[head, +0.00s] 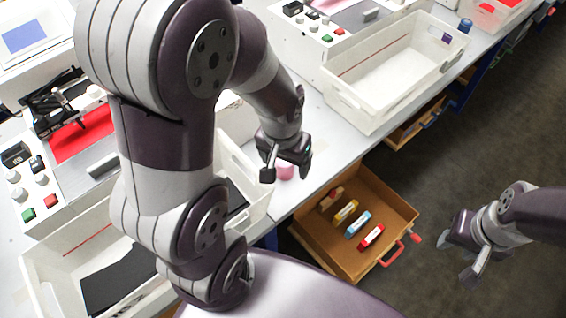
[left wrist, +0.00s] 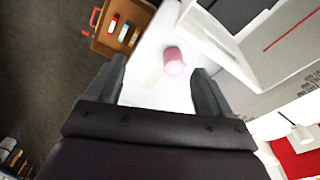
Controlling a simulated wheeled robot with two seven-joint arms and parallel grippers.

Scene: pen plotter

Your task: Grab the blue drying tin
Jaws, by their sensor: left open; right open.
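A small blue tin (head: 465,25) stands on the table at the far upper right of the head view, beside the end of a white bin. A pink tin (head: 286,172) stands near the table edge, just below my left gripper (head: 287,167). In the left wrist view the pink tin (left wrist: 174,61) shows between the spread fingers of my left gripper (left wrist: 158,72), beyond their tips. It is not held. My left gripper is open and empty. My right gripper (head: 459,262) is open and empty over the floor, right of the open drawer.
An open drawer (head: 400,205) with several coloured tubes juts out below the table edge. A large white bin (head: 365,115) stands between my left gripper and the blue tin. Another white bin (head: 70,235) and plotter machines (head: 60,160) fill the left.

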